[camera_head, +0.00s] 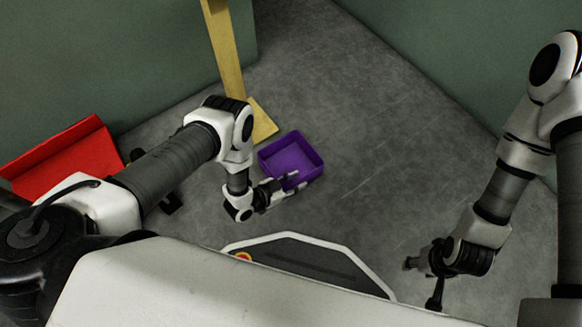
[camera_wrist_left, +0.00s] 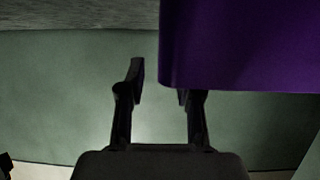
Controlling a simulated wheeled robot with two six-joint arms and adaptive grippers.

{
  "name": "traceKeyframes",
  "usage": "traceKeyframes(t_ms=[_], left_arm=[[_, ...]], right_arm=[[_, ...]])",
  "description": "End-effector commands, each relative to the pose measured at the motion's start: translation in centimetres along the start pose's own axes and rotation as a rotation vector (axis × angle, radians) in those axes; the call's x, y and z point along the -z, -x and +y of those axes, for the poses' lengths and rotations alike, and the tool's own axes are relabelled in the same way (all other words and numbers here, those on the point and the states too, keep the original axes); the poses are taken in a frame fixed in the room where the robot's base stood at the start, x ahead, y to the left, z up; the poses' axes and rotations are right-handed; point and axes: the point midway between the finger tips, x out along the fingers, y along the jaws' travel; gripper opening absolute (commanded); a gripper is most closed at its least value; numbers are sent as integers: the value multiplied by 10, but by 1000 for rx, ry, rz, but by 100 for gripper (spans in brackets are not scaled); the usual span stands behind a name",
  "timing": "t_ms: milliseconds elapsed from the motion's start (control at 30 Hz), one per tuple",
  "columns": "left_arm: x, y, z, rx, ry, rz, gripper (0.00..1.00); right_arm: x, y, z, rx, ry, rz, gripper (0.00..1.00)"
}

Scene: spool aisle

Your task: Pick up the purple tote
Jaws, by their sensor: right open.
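The purple tote (camera_head: 291,160) is an open, empty box that appears to rest on the grey floor, in the middle of the head view. My left gripper (camera_head: 286,187) is at the tote's near side, with its fingers apart. In the left wrist view the tote's purple wall (camera_wrist_left: 240,45) fills the upper right. There the left gripper's (camera_wrist_left: 162,85) right fingertip is partly hidden by the tote's lower edge, and the left finger stands clear of it. I cannot tell whether either finger touches the wall. My right gripper (camera_head: 425,268) is open and empty, far to the right of the tote.
A yellow post (camera_head: 224,48) with a flat foot (camera_head: 262,122) stands just behind and left of the tote. A red object (camera_head: 65,160) is at the far left. Green walls (camera_head: 450,50) close off the back and right. The floor (camera_head: 390,150) right of the tote is clear.

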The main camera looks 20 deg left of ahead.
Motion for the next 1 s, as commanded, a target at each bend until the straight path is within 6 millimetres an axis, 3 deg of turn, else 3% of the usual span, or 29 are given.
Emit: traceKeyframes(t_ms=[100, 200, 433, 533, 1000], left_arm=[[-1, -26, 1, -2, -3, 4, 34], [0, -40, 0, -1, -2, 2, 34], [4, -41, 0, 0, 0, 1, 34], [4, -41, 0, 0, 0, 1, 0], [6, -41, -1, 0, -1, 2, 0]], right_arm=[[0, -22, 0, 0, 0, 0, 49], [0, -27, 0, 0, 0, -1, 49], [0, -25, 0, 0, 0, 0, 49], [0, -25, 0, 0, 0, 0, 49], [0, -24, 0, 0, 0, 0, 49]])
